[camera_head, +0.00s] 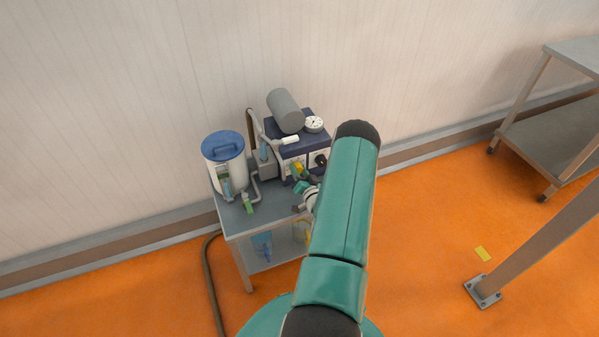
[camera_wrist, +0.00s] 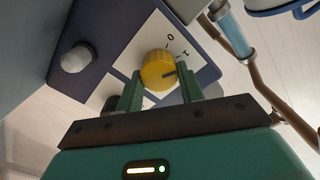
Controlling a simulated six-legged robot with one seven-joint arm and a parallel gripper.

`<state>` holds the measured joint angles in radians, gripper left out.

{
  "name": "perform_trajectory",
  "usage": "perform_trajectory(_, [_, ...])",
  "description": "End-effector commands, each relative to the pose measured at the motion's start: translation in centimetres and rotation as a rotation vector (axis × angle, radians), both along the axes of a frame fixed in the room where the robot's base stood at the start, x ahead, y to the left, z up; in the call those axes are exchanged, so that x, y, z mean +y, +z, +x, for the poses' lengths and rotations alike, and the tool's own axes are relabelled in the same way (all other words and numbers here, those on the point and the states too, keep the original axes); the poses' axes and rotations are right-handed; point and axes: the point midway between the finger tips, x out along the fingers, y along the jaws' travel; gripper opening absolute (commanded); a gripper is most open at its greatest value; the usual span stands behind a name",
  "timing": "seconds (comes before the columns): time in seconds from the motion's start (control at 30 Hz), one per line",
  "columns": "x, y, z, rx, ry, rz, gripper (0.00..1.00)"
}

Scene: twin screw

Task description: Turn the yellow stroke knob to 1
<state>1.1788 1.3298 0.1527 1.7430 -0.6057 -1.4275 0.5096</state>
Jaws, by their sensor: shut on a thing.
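The yellow stroke knob (camera_wrist: 157,66) sits on a white label plate on a dark blue panel in the wrist view. It also shows small in the head view (camera_head: 298,167). Its dark pointer mark points to the right of the picture, below the printed 1. The printed 0 is farther up and to the left. My gripper (camera_wrist: 160,84) has its two green fingers on either side of the knob and is shut on it. In the head view my gripper (camera_head: 299,179) is at the front of the blue machine, and my arm hides part of the machine.
A grey knob (camera_wrist: 77,58) is on the same panel. A dark knob is partly hidden behind my left finger. A white tank with a blue lid (camera_head: 224,147) stands left on the cart (camera_head: 245,222). A gauge (camera_head: 313,124) and grey cylinder (camera_head: 285,110) top the machine.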

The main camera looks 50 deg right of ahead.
Motion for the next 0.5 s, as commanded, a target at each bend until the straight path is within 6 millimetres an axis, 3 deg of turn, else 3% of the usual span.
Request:
perform_trajectory(0.17, [-0.01, 0.04, 0.11, -0.001, 0.000, -0.002, 0.15])
perform_trajectory(0.2, [-0.01, 0.04, 0.11, -0.001, 0.000, -0.002, 0.41])
perform_trajectory(0.3, [-0.01, 0.04, 0.09, -0.001, 0.000, -0.002, 0.59])
perform_trajectory(0.5, [0.00, 0.02, 0.05, 0.001, 0.000, -0.002, 0.59])
